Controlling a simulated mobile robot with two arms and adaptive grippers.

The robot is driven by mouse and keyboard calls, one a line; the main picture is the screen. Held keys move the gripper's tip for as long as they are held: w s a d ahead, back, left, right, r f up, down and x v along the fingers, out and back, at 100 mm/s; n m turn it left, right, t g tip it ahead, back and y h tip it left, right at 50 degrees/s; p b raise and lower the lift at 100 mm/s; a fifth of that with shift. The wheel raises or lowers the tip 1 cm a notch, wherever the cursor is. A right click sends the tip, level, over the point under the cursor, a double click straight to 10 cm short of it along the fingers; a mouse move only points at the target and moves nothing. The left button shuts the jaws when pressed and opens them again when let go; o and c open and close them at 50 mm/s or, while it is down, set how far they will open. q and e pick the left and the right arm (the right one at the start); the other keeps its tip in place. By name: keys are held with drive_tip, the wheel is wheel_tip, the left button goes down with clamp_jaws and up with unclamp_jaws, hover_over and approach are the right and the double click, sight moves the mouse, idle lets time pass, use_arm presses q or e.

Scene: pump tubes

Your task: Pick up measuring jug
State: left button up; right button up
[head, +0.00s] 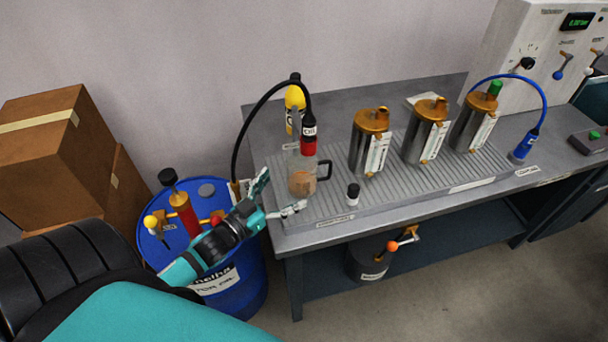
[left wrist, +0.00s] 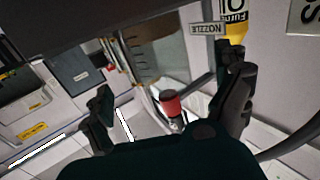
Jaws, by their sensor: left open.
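The measuring jug (head: 302,178) is clear with a black handle on its right and stands upright at the left end of the bench's ribbed top. A brownish patch shows through its lower wall. My left gripper (head: 278,194) is open at the jug's left side, one finger toward the back and one toward the front. I cannot tell whether they touch it. In the left wrist view, a clear wall with tick marks (left wrist: 148,62), seemingly the jug, shows beyond the spread fingers (left wrist: 172,103). My right gripper is out of view.
A black hose ends in a red-banded nozzle (head: 308,143) just above or behind the jug. A yellow bottle (head: 294,97) is behind. A blue drum (head: 246,287) with a red pump is left. Metal cylinders (head: 368,148) stand farther right.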

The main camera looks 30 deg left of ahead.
sight(312, 165)
use_arm(q)
drive_tip(key=w, duration=0.2)
drive_tip(key=shift+w+d, duration=0.2)
drive_tip(key=shift+w, duration=0.15)
drive_tip(key=w, duration=0.2)
drive_tip(key=w+p, duration=0.1)
drive_tip(key=w, duration=0.1)
drive_tip(key=shift+w+d+r, duration=0.1)
drive_tip(key=shift+d+r, duration=0.15)
drive_tip(key=shift+w+d+f, duration=0.15)
drive_tip(key=shift+w, duration=0.3)
drive_tip(key=c, duration=1.2)
